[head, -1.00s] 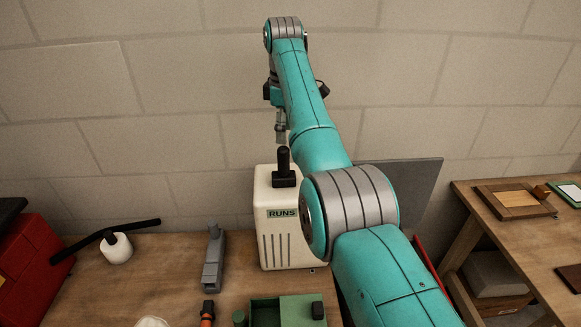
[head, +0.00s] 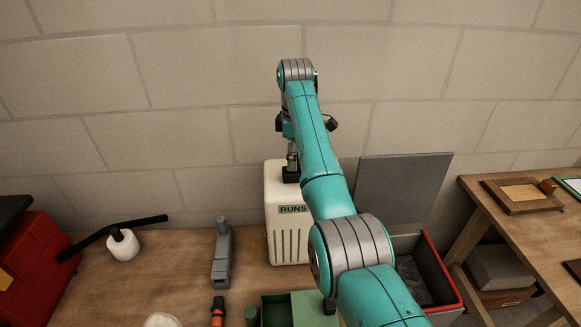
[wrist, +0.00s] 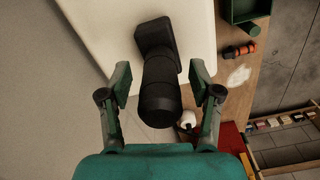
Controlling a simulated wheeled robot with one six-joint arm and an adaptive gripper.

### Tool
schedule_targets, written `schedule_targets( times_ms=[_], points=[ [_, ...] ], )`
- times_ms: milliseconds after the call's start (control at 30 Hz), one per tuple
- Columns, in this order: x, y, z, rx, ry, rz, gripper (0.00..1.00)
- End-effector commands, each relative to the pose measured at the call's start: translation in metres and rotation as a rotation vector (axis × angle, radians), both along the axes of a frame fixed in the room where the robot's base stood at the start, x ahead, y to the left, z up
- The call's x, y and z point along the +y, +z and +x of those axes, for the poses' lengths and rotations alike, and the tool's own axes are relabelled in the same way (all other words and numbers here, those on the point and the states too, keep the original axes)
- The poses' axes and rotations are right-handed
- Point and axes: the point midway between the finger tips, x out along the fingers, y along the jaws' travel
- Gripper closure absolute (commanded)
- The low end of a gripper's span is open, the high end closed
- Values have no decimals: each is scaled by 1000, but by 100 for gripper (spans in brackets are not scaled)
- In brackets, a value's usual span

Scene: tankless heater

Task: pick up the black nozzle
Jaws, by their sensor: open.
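The black nozzle (wrist: 160,85) stands upright on top of the white heater box marked RUNS (head: 287,222). In the wrist view its round upper end lies between the two fingers of my gripper (wrist: 160,88), with a gap on each side. In the head view my gripper (head: 292,158) is above the top of the heater box and hides most of the nozzle; only its dark base (head: 291,174) shows. My gripper is open and holds nothing.
A red-rimmed bin (head: 437,264) is right. The wall is close behind.

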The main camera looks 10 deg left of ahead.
Motion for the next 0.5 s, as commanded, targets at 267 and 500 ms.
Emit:
schedule_targets(
  times_ms=[267,500],
  points=[
    [-3,-8,1,-1,0,0,37],
    [-2,-8,1,0,0,0,89]
  ],
)
